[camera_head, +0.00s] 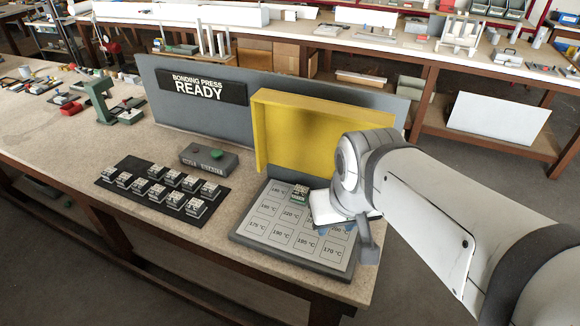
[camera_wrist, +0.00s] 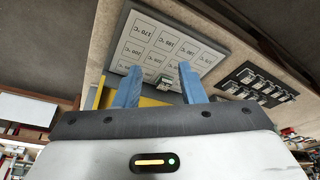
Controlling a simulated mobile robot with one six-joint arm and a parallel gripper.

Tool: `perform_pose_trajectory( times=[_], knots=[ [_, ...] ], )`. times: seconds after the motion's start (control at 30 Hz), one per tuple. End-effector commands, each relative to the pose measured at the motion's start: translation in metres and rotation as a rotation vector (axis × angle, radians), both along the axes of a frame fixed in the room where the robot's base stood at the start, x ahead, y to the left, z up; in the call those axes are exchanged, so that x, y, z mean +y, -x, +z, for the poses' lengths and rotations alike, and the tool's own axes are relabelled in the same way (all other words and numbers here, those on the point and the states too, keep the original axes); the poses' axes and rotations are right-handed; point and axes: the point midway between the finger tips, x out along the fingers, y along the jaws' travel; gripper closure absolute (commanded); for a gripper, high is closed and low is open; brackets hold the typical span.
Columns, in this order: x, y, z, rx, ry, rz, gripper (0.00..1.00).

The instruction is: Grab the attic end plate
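Several small silver-grey blocks, alike at this size, stand in two rows on a black mat (camera_head: 138,197); I cannot tell which is the attic end plate. One more small block with a green base (camera_head: 299,192) sits at the back of the grey press plate (camera_head: 250,236), which has cells marked with temperatures. My gripper (camera_head: 334,229) is over the right part of that plate. In the wrist view my gripper (camera_wrist: 160,67) is open and empty, its blue fingers apart. The green-based block (camera_wrist: 163,80) appears between them, farther off; the mat (camera_wrist: 233,79) is to the right.
A raised yellow lid (camera_head: 320,135) stands behind the press plate, before a grey panel with a sign (camera_head: 198,87) reading "BONDING PRESS READY". A green hand press (camera_head: 98,98) stands farther left.

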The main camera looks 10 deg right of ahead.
Motion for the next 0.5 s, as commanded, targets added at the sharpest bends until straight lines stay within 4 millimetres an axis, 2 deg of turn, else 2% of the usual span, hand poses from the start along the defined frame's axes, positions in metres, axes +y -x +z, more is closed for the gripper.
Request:
perform_pose_trajectory(
  times=[0.03,0.17,0.23,0.27,0.37,0.5],
  knots=[
    [0.000,0.000,0.000,0.000,0.000,0.000,0.61],
    [0.000,-0.007,-0.002,0.003,-0.001,-0.014,0.51],
    [-0.001,-0.019,-0.006,0.010,-0.003,-0.039,0.45],
    [-0.007,-0.026,-0.007,0.013,-0.003,-0.042,0.42],
    [-0.012,-0.058,-0.017,0.025,-0.005,-0.110,0.34],
    [-0.013,-0.115,-0.037,0.036,-0.007,-0.231,0.34]
  ],
)
